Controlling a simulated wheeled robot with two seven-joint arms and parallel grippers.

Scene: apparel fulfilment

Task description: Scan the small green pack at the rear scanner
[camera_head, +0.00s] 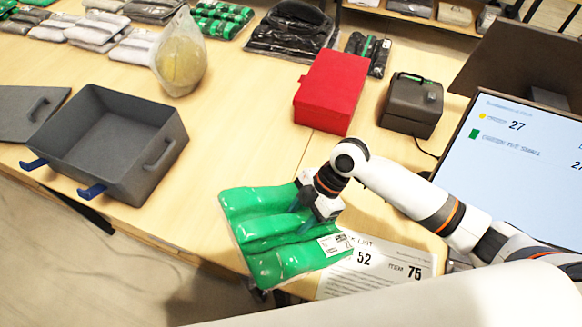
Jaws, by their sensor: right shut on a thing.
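A green pack (265,230) with puffy ribs and a white label is at the lower middle, over the table's front edge. My right gripper (308,208) is shut on its upper right part. The pack covers part of a printed list sheet (375,270). A dark box-shaped device (412,108), probably the scanner, stands behind and to the right, with a small green mark on top. My left gripper is not in view.
A red box (331,92) stands left of the dark device. An open grey bin (107,135) is at the left. A screen (520,165) stands at the right. Several packs (222,18) line the back. Table between bin and red box is clear.

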